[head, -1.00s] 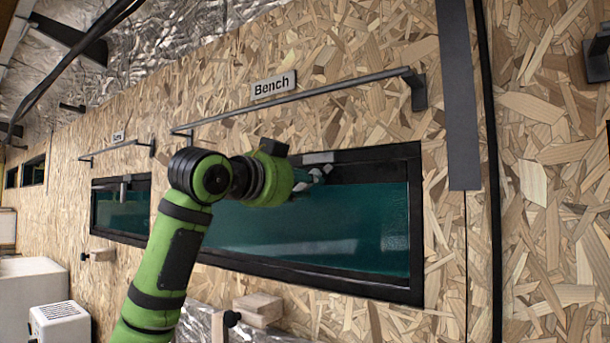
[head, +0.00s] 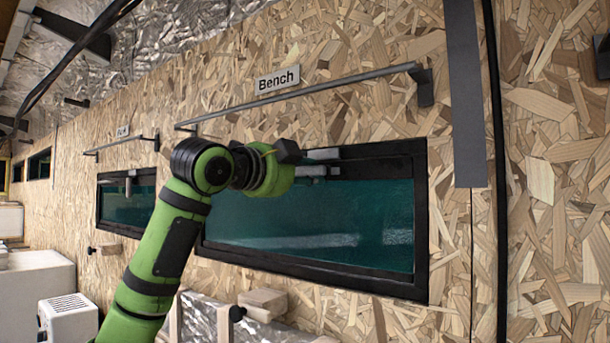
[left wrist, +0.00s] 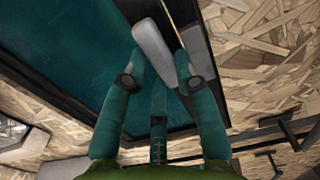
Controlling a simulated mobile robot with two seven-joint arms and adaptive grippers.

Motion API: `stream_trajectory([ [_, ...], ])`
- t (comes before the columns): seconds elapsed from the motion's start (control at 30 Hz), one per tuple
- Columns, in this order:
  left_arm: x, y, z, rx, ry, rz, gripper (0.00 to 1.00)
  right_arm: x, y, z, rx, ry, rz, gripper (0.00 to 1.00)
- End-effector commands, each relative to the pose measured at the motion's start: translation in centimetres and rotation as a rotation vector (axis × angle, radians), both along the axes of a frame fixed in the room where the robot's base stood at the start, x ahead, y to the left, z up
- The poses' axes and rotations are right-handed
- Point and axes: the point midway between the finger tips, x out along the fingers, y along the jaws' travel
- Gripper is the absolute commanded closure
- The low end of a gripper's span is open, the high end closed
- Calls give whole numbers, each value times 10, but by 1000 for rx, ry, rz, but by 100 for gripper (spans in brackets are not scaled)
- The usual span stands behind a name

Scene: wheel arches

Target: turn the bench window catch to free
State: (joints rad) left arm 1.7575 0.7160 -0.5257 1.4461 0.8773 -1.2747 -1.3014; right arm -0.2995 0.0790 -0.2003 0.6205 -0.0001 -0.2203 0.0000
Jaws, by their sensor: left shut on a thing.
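The bench window (head: 330,225) is a dark teal pane in a black frame, under the sign reading Bench (head: 277,80). Its catch has a light grey plate (head: 322,154) at the top of the frame. In the left wrist view the grey catch lever (left wrist: 151,40) lies between the fingers of my left gripper (left wrist: 160,66), beside the plate (left wrist: 195,50). The left gripper (head: 308,172) is shut on the lever; in the head view its green wrist hides part of this spot. My right gripper is not in view.
A grey rail (head: 305,91) runs above the window and stands out from the chipboard wall. A second, smaller window (head: 128,204) is at the left. A wooden block (head: 264,303) sits below the bench window. A white box (head: 68,318) is at lower left.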

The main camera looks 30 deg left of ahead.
Motion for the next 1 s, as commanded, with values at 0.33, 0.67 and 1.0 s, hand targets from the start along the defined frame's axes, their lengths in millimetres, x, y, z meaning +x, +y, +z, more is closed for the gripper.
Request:
stream_trajectory([
  [0.33, -1, 1, 3, 16, -9, 1, 100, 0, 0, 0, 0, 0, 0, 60],
  [0.67, -1, 1, 3, 15, -8, 1, 46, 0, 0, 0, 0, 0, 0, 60],
  [1.0, -8, 2, 1, 14, -5, 2, 46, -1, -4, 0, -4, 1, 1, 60],
])
